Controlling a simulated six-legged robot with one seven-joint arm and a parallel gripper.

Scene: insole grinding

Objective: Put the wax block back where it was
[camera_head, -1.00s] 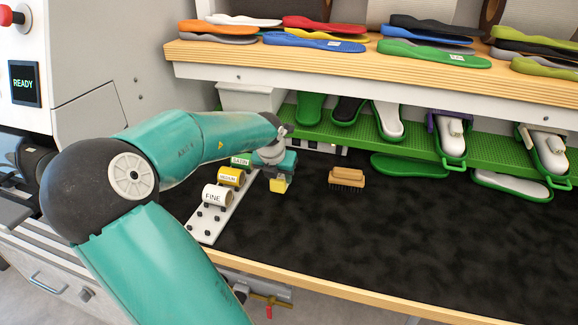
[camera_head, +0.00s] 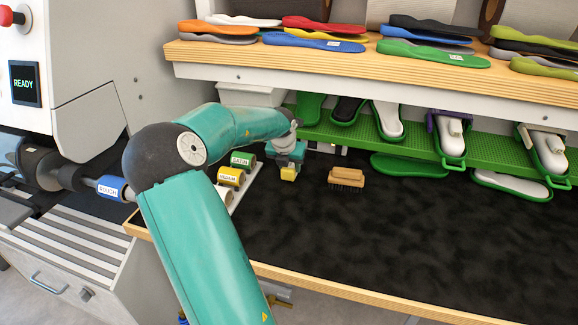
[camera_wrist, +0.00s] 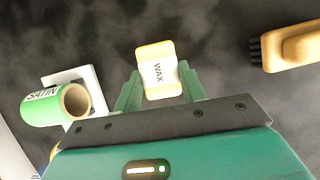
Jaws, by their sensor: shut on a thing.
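The wax block (camera_wrist: 158,70) is yellow with a white label reading WAX. It sits between the two green fingers of my gripper (camera_wrist: 158,88) in the wrist view. The gripper is shut on the block. I cannot tell whether the block touches the mat.
A brush (camera_head: 347,178) lies to the right of my gripper. To its left is a white rack with labelled rolls, including the green SATIN roll (camera_head: 243,160). A green shelf (camera_head: 420,148) with insoles stands behind. The mat (camera_head: 420,230) at front right is clear.

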